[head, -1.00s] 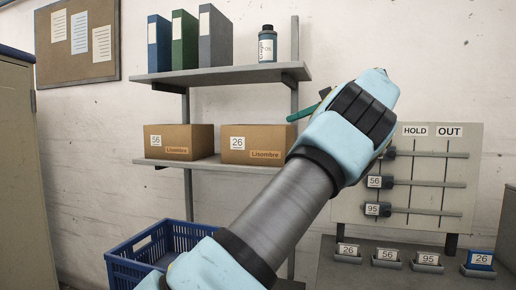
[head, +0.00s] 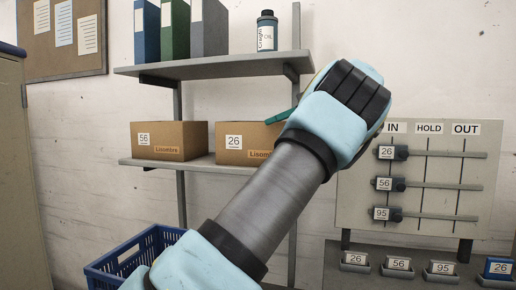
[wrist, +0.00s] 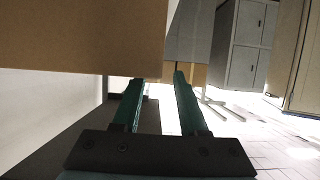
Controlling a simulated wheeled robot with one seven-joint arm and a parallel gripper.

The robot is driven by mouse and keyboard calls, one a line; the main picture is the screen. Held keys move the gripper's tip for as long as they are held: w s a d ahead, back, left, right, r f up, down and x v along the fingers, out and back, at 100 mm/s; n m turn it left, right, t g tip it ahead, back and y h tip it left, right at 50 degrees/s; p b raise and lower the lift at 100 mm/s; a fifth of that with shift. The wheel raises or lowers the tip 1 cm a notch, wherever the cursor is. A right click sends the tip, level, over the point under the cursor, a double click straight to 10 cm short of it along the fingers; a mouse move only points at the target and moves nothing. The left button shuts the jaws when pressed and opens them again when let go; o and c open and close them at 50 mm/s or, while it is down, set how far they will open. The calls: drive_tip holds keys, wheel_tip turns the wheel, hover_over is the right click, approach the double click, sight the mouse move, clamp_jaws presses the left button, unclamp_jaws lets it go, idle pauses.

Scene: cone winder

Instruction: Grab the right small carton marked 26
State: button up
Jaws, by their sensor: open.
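The brown carton marked 26 (head: 240,143) stands on the lower wall shelf, right of a like carton marked 56 (head: 169,141). My arm and wrist hide its right end in the head view. One teal finger of my gripper (head: 282,115) shows at the carton's upper right corner; the rest is hidden behind my wrist. In the wrist view my gripper (wrist: 159,78) has its two teal fingers apart with nothing held. A large brown carton face (wrist: 80,38) fills the upper left there, above the left finger. I cannot tell whether they touch.
The lower shelf (head: 190,165) carries the cartons; the upper shelf (head: 215,65) above holds binders and an oil bottle (head: 267,32). A blue crate (head: 130,262) stands below. A slider board (head: 410,205) and several numbered tags are at right.

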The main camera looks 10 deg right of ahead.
sight(260, 126)
drive_tip(key=p+x, duration=0.2)
drive_tip(key=x, duration=0.2)
drive_tip(key=shift+w+a, duration=0.3)
drive_tip(key=shift+w+a+f, duration=0.15)
drive_tip(key=shift+a+f, duration=0.1)
drive_tip(key=shift+a, duration=0.05)
clamp_jaws()
idle(1.0)
